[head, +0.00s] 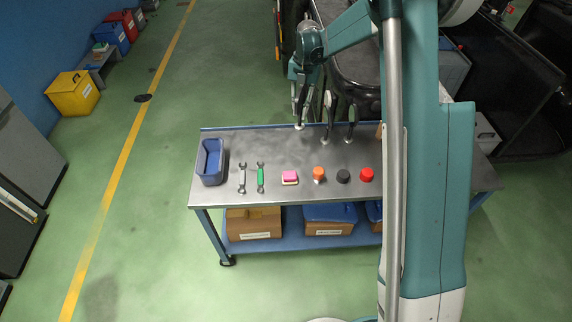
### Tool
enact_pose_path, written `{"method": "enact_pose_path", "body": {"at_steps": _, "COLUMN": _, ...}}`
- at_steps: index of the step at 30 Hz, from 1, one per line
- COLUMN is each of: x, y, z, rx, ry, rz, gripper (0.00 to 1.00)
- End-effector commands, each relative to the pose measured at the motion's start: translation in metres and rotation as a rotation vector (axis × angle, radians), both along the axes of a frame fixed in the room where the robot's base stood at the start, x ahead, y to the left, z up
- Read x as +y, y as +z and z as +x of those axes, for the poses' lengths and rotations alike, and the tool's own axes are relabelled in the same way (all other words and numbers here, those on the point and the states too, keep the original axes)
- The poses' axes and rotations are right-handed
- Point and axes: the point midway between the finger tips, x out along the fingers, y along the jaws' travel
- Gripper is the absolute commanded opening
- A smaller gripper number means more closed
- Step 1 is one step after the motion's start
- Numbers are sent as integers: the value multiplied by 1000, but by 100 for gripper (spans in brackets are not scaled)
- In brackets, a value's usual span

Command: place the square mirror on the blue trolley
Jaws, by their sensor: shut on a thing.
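My gripper (297,82) is above the back edge of a metal-topped bench (215,190) with blue legs and a blue lower shelf. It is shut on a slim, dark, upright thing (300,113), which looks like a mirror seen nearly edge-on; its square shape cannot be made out. I cannot tell whether its pale foot touches the bench top. Two similar mirror-like things stand just right of it, one near (327,112) and one farther right (351,117). No separate blue trolley can be made out; the blue-framed bench is the nearest match.
A dark vehicle (355,65) stands behind.

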Motion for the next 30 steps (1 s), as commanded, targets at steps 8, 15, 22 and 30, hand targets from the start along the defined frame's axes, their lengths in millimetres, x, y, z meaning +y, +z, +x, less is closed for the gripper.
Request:
{"method": "enact_pose_path", "body": {"at_steps": 8, "x": 10, "y": 0, "z": 7, "rx": 0, "ry": 237, "rz": 2, "gripper": 0}}
{"method": "enact_pose_path", "body": {"at_steps": 15, "x": 13, "y": -1, "z": 9, "rx": -1, "ry": 306, "rz": 2, "gripper": 0}}
{"method": "enact_pose_path", "body": {"at_steps": 22, "x": 13, "y": -1, "z": 9, "rx": -1, "ry": 308, "rz": 2, "gripper": 0}}
{"method": "enact_pose_path", "body": {"at_steps": 30, "x": 13, "y": -11, "z": 9, "rx": -1, "ry": 307, "rz": 2, "gripper": 0}}
